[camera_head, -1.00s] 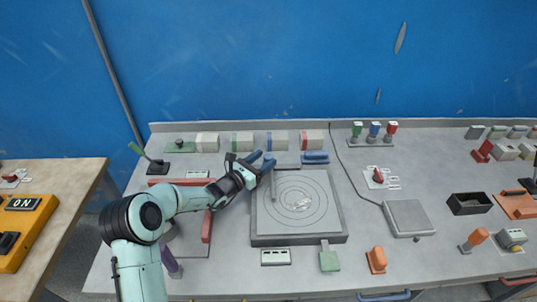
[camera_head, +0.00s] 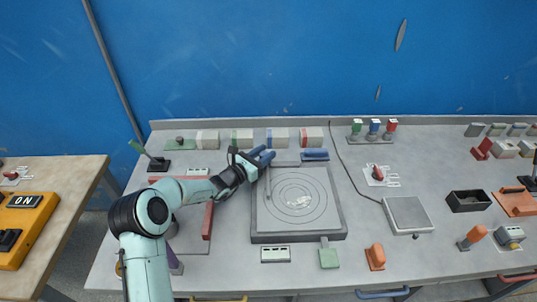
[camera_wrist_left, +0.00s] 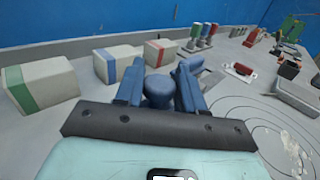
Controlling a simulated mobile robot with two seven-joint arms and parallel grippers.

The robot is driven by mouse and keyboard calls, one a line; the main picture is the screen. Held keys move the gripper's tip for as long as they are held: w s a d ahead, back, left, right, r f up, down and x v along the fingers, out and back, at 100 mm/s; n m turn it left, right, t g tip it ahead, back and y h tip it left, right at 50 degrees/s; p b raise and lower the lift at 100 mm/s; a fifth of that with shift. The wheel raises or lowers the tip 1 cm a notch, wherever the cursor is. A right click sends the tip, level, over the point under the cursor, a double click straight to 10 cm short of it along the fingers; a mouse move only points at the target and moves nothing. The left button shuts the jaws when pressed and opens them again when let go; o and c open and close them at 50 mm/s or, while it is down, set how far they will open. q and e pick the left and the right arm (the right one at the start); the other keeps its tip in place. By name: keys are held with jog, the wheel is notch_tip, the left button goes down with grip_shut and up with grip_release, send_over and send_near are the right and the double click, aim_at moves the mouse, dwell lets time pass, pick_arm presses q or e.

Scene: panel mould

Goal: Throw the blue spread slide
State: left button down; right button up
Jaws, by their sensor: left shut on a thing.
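My left gripper (camera_head: 262,157) is at the back left corner of the square grey mould (camera_head: 335,222), its blue fingers pointing toward the back. In the left wrist view its fingers (camera_wrist_left: 159,85) are closed around a round blue knob (camera_wrist_left: 158,92), which stands upright between them. The fingers mostly hide this knob in the head view, and I cannot tell what it is fixed to. A blue handle (camera_head: 315,155) lies behind the mould, to the right of the gripper, beside a grey plate (camera_head: 286,164). My right gripper is not in view.
Striped blocks (camera_head: 242,137) stand in a row behind the gripper. Green, blue and red knobs (camera_head: 373,128) are at the back right. A grey scale-like box (camera_head: 407,215) stands right of the mould. A red bar (camera_head: 207,220) lies left of it.

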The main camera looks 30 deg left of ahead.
pick_arm(q)
jog(key=a, duration=0.1)
jog(key=s+a, duration=0.1)
jog(key=a, duration=0.1)
jog(key=s+a, duration=0.1)
jog(key=shift+s+a, duration=0.15)
jog(key=shift+s, duration=0.1)
jog(key=c, duration=1.1)
grip_release()
jog(key=shift+o, duration=1.4)
jog(key=shift+s+a, duration=0.1)
